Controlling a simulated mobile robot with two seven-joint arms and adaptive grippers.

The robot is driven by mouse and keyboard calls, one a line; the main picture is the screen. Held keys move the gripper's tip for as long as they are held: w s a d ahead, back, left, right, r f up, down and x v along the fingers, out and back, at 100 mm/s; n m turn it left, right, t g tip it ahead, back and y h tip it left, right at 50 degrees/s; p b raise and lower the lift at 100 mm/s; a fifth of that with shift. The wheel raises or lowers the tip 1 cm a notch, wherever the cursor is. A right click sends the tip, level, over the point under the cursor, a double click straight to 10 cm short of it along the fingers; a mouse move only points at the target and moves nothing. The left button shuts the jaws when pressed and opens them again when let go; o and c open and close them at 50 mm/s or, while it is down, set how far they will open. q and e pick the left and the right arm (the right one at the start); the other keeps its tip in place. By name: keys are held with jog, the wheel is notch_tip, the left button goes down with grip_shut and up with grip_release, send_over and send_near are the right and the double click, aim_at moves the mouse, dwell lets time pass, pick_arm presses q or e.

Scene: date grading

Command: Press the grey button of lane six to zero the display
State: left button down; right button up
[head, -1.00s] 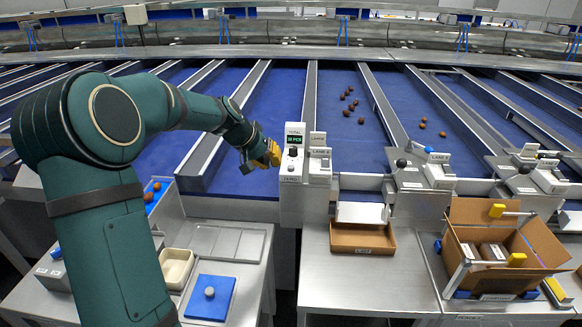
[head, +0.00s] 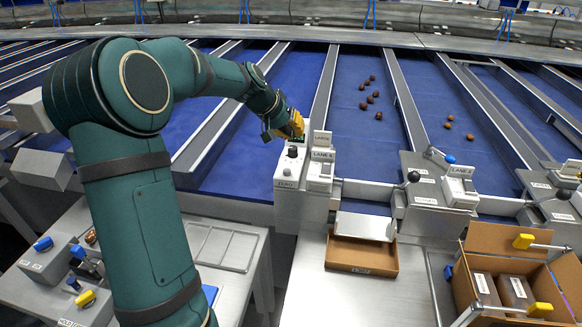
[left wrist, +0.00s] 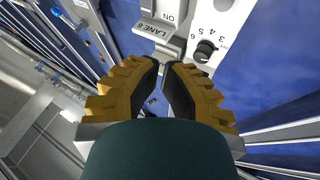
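The lane six control box (head: 287,187) stands at the front of the lanes, with a black knob (head: 292,151), a small grey button (head: 287,171) and a ZERO label below it. My left gripper (head: 296,128) is over the top of the box and hides most of its green display. In the left wrist view its yellow fingers (left wrist: 163,66) have their tips close together with nothing between them. The knob (left wrist: 205,50) with its numbers and the LANE 6 switch (left wrist: 160,30) lie just beyond the tips. The grey button is not clear there. My right gripper is out of view.
Dark dates (head: 371,97) lie on the blue lane behind. A brown tray (head: 361,255) stands right of the box, and a carton (head: 515,290) with yellow-ended clamps stands farther right.

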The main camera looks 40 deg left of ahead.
pick_arm(q)
jog(key=b, duration=0.5)
send_over(287, 171)
jog(key=w, duration=0.2)
jog(key=f, duration=0.7)
jog(key=shift+s+d+f, duration=0.25)
jog(key=shift+d+f, duration=0.15)
jog(key=shift+f+b, duration=0.6)
jog(key=shift+b, duration=0.1)
jog(key=shift+r, duration=0.1)
jog(key=c, duration=1.7)
grip_release()
grip_shut()
